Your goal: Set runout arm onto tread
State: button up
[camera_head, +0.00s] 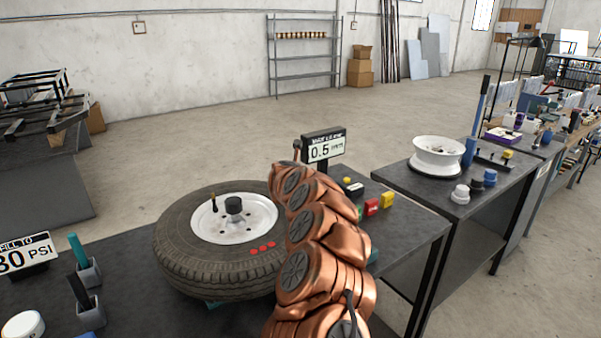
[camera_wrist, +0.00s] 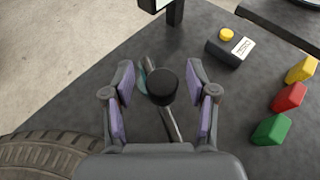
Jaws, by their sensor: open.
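The tyre (camera_head: 185,255) lies flat on the dark bench with a white rim in it, and its dark tread edge (camera_wrist: 50,155) shows at the lower left of the wrist view. The runout arm appears as a grey bar (camera_wrist: 173,125) with a black round knob (camera_wrist: 162,88) on it, just right of the tyre and apart from the tread. My gripper (camera_wrist: 160,75) is open above it, with one finger on each side of the knob. I cannot tell whether the fingers touch it. In the head view my copper arm hides the gripper and most of the runout arm.
A display (camera_head: 325,148) reading 0.5 stands behind the tyre. A black box with a yellow button (camera_wrist: 227,34) and yellow, red (camera_wrist: 290,97) and green blocks lie to the right. A sign reading 30 PSI (camera_head: 25,255) and holders (camera_head: 90,275) stand at the left.

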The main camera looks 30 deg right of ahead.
jog(key=shift+a, duration=0.1)
jog(key=shift+v, duration=4.9)
jog(key=shift+s+a+r, duration=0.1)
jog(key=shift+s+a, duration=0.1)
jog(key=shift+a, duration=0.05)
jog(key=shift+s+a+r, duration=0.35)
jog(key=shift+s, duration=0.1)
